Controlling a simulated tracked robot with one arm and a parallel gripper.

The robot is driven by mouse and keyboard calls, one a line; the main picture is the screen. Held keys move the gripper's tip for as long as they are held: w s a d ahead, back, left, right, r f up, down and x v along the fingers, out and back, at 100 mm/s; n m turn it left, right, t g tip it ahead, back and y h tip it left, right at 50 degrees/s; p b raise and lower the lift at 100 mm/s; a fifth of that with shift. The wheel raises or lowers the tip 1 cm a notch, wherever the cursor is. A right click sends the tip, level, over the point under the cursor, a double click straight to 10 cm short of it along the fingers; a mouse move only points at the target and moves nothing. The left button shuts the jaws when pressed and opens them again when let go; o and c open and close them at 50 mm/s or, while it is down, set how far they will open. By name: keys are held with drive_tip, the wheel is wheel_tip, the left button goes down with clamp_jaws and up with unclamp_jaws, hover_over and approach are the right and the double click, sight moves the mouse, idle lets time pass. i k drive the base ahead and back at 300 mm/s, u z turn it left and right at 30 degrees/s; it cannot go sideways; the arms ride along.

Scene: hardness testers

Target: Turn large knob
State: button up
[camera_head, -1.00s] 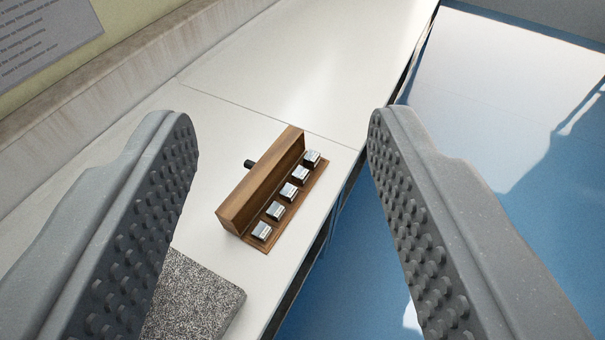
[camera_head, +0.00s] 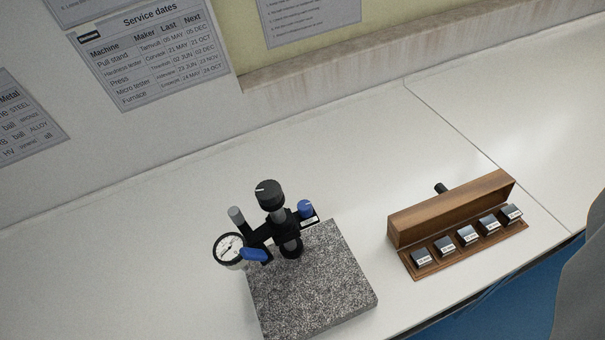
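A dial gauge stand is on a speckled granite plate (camera_head: 315,285) on the white bench, left of centre. A large black knob (camera_head: 269,193) with a white mark tops its upright column. A smaller blue knob (camera_head: 305,208) sits on the right of the stand, and a blue lever (camera_head: 254,255) is at its front left. A round dial (camera_head: 230,248) is on its left side. Part of my gripper (camera_head: 583,265) shows at the right edge, apart from the stand. Its other finger is out of the picture, so its opening is hidden.
A wooden box (camera_head: 450,212) with several small metal blocks stands on the bench (camera_head: 120,260) to the right of the granite plate. A wall with printed sheets (camera_head: 160,50) runs behind. The bench's front edge drops to a blue floor at the lower right.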

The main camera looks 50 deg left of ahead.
sight(268, 193)
drive_tip(key=u, duration=0.05)
drive_tip(key=k, duration=1.2)
drive_tip(key=u, duration=0.6)
drive_tip(key=i, duration=1)
drive_tip(key=z, duration=0.05)
